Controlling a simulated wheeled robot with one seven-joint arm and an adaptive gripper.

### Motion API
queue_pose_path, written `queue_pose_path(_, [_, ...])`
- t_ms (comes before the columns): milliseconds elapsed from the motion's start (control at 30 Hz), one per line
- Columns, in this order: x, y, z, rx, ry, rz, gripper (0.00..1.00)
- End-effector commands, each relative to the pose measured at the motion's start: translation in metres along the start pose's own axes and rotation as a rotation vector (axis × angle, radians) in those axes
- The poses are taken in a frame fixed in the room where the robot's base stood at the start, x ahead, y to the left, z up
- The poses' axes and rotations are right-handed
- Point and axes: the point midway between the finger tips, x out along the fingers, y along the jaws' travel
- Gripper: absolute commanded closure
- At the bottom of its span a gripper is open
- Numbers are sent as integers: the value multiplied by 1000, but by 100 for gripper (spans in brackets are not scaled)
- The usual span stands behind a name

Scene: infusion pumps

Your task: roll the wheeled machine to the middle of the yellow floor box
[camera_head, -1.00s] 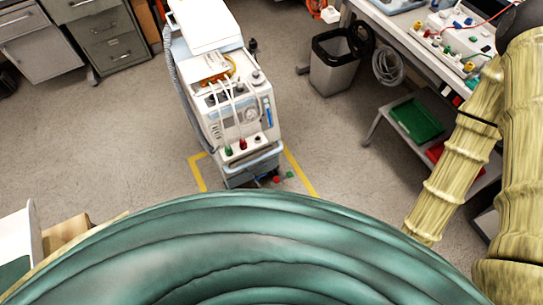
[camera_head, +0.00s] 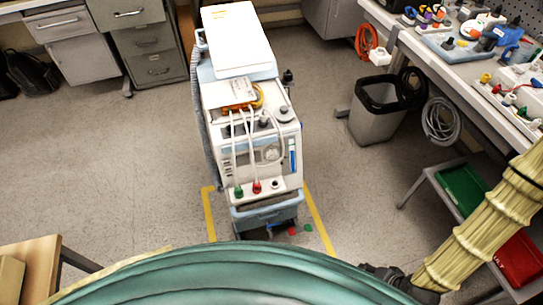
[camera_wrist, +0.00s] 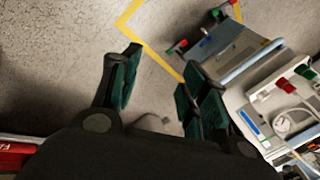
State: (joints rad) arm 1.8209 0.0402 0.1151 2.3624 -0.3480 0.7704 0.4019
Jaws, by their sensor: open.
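The wheeled machine (camera_head: 252,150) is a white and pale-blue cart. It stands upright over the far part of the yellow floor box (camera_head: 208,222), with yellow lines showing on its left and right. The near side of the box is hidden by my green body. A blue bar (camera_head: 268,214) crosses the machine's lower front. In the wrist view the machine (camera_wrist: 285,110) is at the right, with a corner of the yellow box (camera_wrist: 158,55) above. My gripper (camera_wrist: 158,72) is open and empty, with floor between its fingers, left of the machine; the exact gap cannot be told.
A grey bin (camera_head: 375,122) and a workbench (camera_head: 455,70) stand at the right, above a low shelf with green (camera_head: 462,190) and red (camera_head: 518,258) trays. Drawer cabinets (camera_head: 140,50) are at the back left. A wooden table (camera_head: 35,262) is near left. Floor left of the machine is clear.

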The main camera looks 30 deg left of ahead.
Motion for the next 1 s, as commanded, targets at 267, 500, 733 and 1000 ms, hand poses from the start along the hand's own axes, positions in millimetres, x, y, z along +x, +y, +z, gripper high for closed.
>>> queue_pose_path(267, [75, -38, -24, 42, 33, -183, 56])
queue_pose_path(500, [121, -75, -39, 75, 34, -340, 56])
queue_pose_path(733, [159, -110, -50, 100, 13, -486, 56])
queue_pose_path(1000, [196, -148, -58, 118, -38, -648, 56])
